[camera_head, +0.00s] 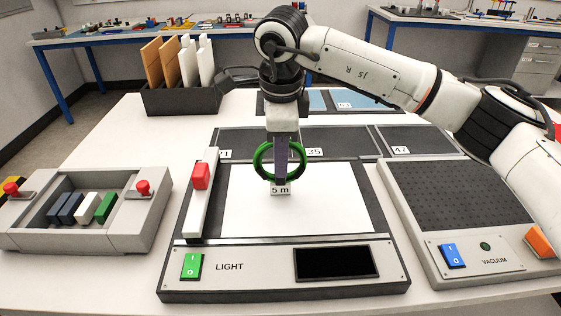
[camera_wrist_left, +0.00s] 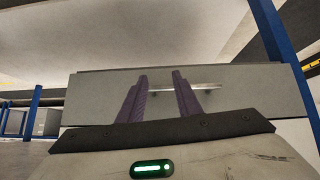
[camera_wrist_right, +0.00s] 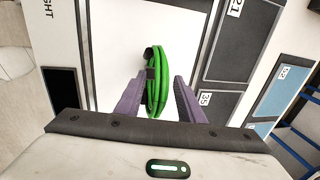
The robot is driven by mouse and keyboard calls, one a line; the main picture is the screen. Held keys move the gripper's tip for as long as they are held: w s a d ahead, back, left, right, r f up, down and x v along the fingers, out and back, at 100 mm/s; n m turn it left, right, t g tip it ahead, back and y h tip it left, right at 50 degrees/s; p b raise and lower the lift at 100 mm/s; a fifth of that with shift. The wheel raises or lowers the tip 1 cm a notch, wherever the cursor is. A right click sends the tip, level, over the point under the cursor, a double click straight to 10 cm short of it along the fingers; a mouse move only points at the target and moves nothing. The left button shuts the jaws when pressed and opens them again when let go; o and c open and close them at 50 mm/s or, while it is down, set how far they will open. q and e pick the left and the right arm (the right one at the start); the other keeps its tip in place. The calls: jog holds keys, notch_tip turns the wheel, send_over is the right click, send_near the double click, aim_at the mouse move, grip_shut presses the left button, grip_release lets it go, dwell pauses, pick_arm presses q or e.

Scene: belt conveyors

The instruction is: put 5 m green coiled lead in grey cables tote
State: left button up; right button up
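The green coiled lead (camera_head: 258,171) stands on edge as a ring at my right gripper (camera_head: 281,178), above the white panel of the light box. A "5 m" tag (camera_head: 280,190) shows at its lower edge. In the right wrist view the coil (camera_wrist_right: 160,84) is seen edge-on between the fingers of my right gripper (camera_wrist_right: 160,76), which is shut on it. My left gripper (camera_wrist_left: 160,76) shows only in its wrist view, with its fingers apart and nothing between them. I cannot make out a grey cables tote in these views.
The light box (camera_head: 230,267) lies under the coil, with a red-topped slider at its left. A vacuum box (camera_head: 455,196) is at right and a grey tray (camera_head: 137,226) with coloured blocks at left. A dark rack (camera_head: 181,98) holds upright boards behind. Numbered dark mats (camera_head: 340,141) lie beyond.

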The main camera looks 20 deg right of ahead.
jog(key=shift+f, duration=0.4)
grip_shut()
jog(key=shift+r, duration=0.1)
